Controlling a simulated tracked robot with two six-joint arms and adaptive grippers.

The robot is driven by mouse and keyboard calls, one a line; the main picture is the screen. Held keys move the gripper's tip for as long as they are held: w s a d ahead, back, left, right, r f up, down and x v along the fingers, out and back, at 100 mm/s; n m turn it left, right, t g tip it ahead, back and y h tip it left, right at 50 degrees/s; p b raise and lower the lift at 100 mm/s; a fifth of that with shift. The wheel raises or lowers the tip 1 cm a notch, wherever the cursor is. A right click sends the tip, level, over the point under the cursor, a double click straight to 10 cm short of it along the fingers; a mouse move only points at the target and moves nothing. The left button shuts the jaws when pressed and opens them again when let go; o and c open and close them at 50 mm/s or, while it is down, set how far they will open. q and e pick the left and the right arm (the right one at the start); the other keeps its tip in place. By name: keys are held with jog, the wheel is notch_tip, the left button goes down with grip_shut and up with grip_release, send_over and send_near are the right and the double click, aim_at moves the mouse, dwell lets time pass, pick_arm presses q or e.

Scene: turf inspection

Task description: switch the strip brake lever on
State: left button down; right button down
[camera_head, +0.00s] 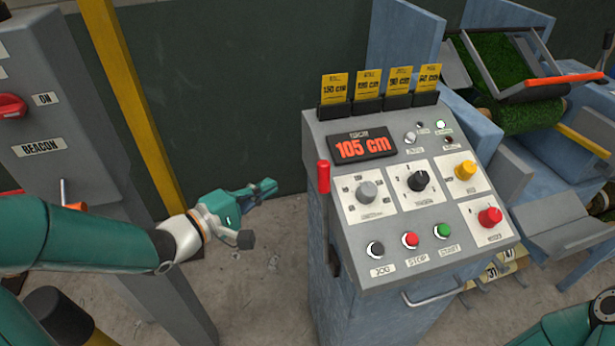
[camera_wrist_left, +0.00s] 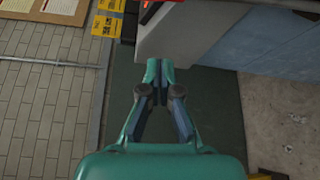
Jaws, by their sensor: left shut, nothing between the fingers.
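A lever with a red grip (camera_head: 323,177) and a dark shaft stands upright on the left side of the grey control console (camera_head: 320,128). It is the only long lever I see on the console, and no label shows beside it. My left gripper (camera_head: 268,187) is shut and empty, to the left of the lever and apart from it, pointing right. In the left wrist view the shut fingers (camera_wrist_left: 160,72) show with nothing between them. A small red piece at that view's top edge is too cut off to identify. My right gripper is not in view.
A grey beacon cabinet (camera_head: 60,100) with a red switch and a yellow post (camera_head: 135,100) stand at left. A blue turf machine (camera_head: 540,150) is at right. Open floor lies below my left gripper.

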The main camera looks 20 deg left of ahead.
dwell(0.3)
pick_arm(q)
jog(key=w+d+p, duration=0.2)
jog(key=w+d, duration=0.4)
jog(key=d, duration=0.1)
jog(key=shift+w+f, duration=0.15)
jog(key=shift+f, duration=0.05)
dwell(0.3)
jog(key=shift+d, duration=0.1)
